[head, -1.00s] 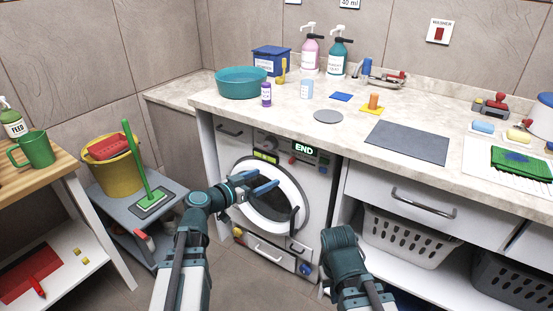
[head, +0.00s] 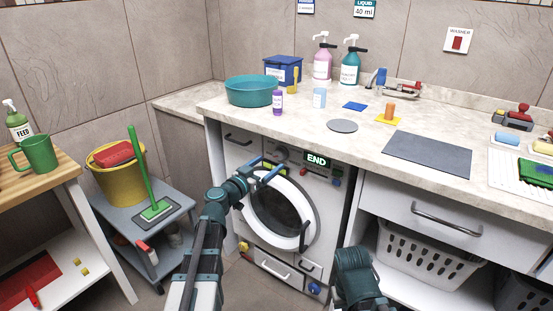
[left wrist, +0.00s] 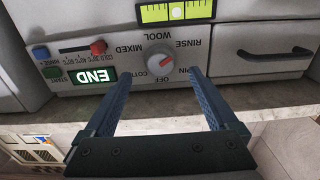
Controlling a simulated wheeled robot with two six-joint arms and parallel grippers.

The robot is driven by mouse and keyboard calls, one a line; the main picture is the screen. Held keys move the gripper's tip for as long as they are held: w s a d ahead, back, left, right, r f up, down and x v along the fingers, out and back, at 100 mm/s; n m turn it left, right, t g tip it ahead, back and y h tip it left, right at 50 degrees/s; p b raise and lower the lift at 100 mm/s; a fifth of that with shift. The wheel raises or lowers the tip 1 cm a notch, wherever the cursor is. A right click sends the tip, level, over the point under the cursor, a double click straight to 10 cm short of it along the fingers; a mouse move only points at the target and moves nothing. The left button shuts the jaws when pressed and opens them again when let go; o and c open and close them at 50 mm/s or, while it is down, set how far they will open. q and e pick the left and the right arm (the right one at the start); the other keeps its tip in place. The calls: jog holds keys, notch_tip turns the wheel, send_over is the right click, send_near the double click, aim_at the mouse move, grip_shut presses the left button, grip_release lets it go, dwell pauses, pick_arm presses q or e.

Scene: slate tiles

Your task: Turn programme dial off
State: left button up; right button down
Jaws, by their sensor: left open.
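The programme dial (left wrist: 160,64) is a pale round knob with a red mark on the washer's front panel. In the left wrist view the panel appears upside down. The mark points to the upper right, toward the RINSE and SPIN side; OFF is printed straight below the dial in that picture. My left gripper (left wrist: 160,77) is open, its blue fingers on either side of the dial, with no clear contact. In the head view my left gripper (head: 268,165) is at the washer's panel, and the dial is hard to make out behind it. My right gripper's fingers do not show.
The lit END display (head: 317,159) is beside the dial. The round washer door (head: 302,237) is below my left gripper. The worktop (head: 300,125) overhangs the panel, with a teal basin (head: 252,92) on it. A drawer handle (left wrist: 262,54) is beside the panel.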

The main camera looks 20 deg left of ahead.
aim_at(278, 157)
pick_arm(q)
jog(key=x, duration=0.5)
jog(key=shift+w+d, duration=0.15)
jog(key=shift+w, duration=0.15)
jog(key=c, duration=1.4)
